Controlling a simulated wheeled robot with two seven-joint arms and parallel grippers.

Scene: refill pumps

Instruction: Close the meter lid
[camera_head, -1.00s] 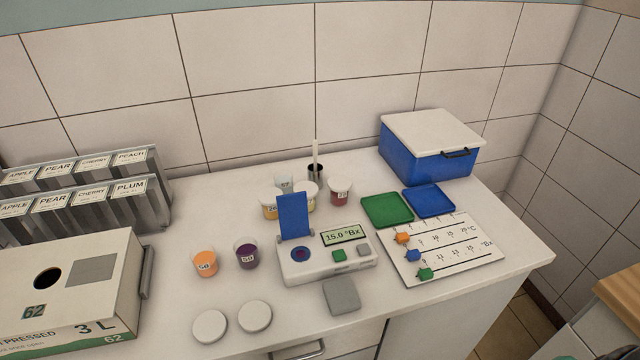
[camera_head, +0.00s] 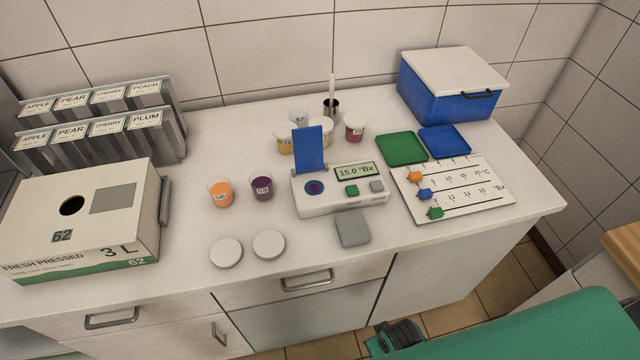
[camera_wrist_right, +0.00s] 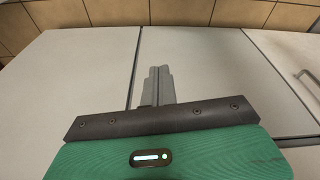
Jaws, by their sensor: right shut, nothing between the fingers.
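The meter (camera_head: 340,200) is a white box on the counter with a display reading 15.0 °Bx. Its blue lid (camera_head: 309,150) stands upright, open, behind the round dark well (camera_head: 314,187) at the meter's left end. In the right wrist view my right gripper (camera_wrist_right: 158,70) is shut and empty, in front of the cabinet doors. In the head view my green right arm shows at the lower right, well away from the meter, its fingers not clearly visible. My left gripper is in neither view.
Orange (camera_head: 221,192) and purple (camera_head: 262,187) cups stand left of the meter, with two white lids in front. A grey pad (camera_head: 352,229) lies before the meter. Several cups stand behind it. A scale board (camera_head: 460,190), trays and a blue box (camera_head: 445,95) are at right.

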